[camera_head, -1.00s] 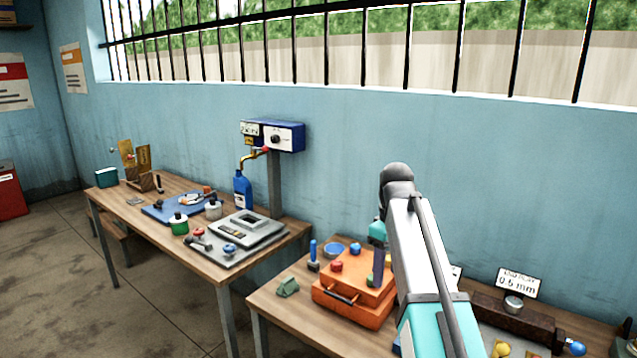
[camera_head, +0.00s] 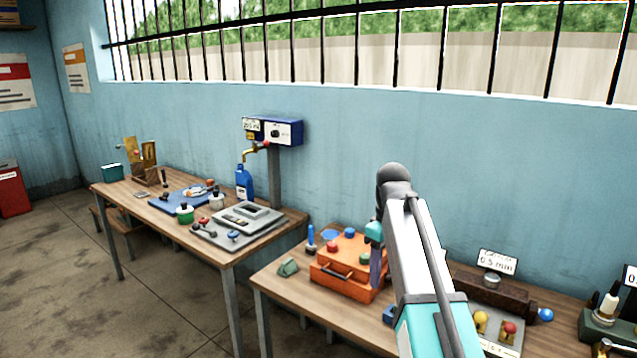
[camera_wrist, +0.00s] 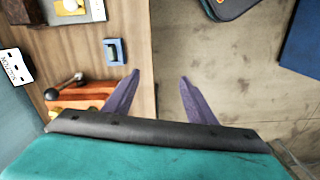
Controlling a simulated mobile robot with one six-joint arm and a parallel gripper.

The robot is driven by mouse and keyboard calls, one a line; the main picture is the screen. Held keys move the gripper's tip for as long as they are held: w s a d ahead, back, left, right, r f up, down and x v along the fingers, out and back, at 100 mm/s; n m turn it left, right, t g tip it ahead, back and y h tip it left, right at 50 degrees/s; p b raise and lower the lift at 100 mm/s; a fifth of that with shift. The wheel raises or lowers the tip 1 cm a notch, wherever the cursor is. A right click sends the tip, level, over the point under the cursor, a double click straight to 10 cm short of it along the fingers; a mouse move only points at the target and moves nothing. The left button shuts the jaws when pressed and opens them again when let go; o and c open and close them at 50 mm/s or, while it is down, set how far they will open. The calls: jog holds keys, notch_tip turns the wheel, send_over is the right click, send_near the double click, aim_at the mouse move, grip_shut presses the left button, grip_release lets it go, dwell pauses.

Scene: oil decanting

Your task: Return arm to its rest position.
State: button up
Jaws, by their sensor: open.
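My arm rises in front of the right-hand table in the head view, bent at its elbow. My gripper (camera_head: 377,268) hangs down beside the orange case, partly hidden behind my arm. In the wrist view my gripper (camera_wrist: 158,90) shows two purple fingers spread apart with nothing between them. The fingers are over the table edge and the bare floor. The orange case (camera_head: 340,283) stands on the right-hand table (camera_head: 275,285), with red, blue and green knobs on top.
The left-hand table holds a blue bottle (camera_head: 244,183), a grey scale-like device (camera_head: 240,222) and a blue mat (camera_head: 178,200). A dispenser box (camera_head: 283,132) stands on a post behind. A blue block (camera_wrist: 115,51) lies near the table edge. The floor (camera_wrist: 225,90) beside it is bare.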

jog(key=s+f+g+b, duration=0.15)
jog(key=s+f, duration=0.35)
jog(key=f, duration=0.8)
jog(key=s+f+g, duration=0.2)
jog(key=s+f, duration=0.3)
jog(key=f, duration=0.8)
jog(key=s+f+g+b, duration=0.15)
jog(key=s+f, duration=0.25)
jog(key=f, duration=0.9)
jog(key=s+f+m+b, duration=0.1)
jog(key=s+f+m, duration=0.7)
jog(key=s+f, duration=1.7)
jog(key=shift+s+f+m+g+b, duration=0.3)
jog(key=shift+s+f, duration=0.05)
jog(key=shift+s, duration=1.05)
jog(key=shift+c, duration=0.2)
